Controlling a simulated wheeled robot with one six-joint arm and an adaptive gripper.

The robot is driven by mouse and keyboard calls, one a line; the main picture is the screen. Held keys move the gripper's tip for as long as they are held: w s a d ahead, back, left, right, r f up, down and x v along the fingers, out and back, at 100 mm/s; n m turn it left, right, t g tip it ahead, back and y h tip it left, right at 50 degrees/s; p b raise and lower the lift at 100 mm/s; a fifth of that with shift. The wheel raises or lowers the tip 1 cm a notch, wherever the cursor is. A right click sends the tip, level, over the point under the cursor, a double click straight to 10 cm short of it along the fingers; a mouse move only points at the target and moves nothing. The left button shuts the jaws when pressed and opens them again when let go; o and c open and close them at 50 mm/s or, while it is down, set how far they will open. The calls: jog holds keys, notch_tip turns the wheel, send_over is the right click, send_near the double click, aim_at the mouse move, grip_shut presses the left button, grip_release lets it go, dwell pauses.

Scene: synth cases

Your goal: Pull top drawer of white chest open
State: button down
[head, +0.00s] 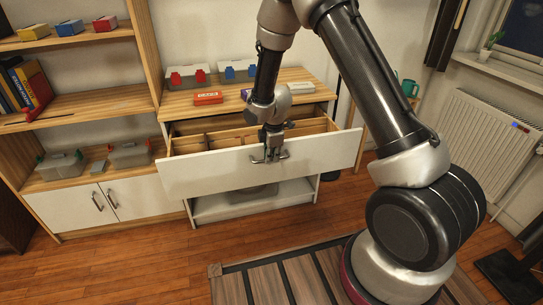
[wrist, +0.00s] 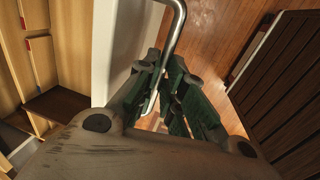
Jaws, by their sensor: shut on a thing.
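The white chest (head: 325,100) stands against the wall with a wooden top. Its top drawer (head: 200,174) is pulled well out, and its wooden inside with dividers shows. My gripper (head: 272,155) is at the middle of the drawer's white front. In the wrist view my gripper (wrist: 165,95) has its green-lined fingers around the metal bar handle (wrist: 178,35). The drawer front (wrist: 118,40) and the open compartments show to the left there. The handle is mostly hidden behind my gripper in the head view.
Boxes with red and blue latches (head: 188,78) and a red box (head: 208,98) are on the chest top. A shelf unit (head: 90,88) stands at the left, a radiator (head: 490,140) at the right. Wooden floor (head: 150,255) is clear in front.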

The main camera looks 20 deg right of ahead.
jog(key=c, duration=1.8)
grip_release()
jog(key=r, duration=0.4)
jog(key=s+r, duration=0.1)
jog(key=r, duration=0.3)
jog(key=s+r, duration=0.1)
jog(key=r, duration=0.3)
jog(key=shift+s, duration=0.1)
jog(key=shift+f, duration=0.1)
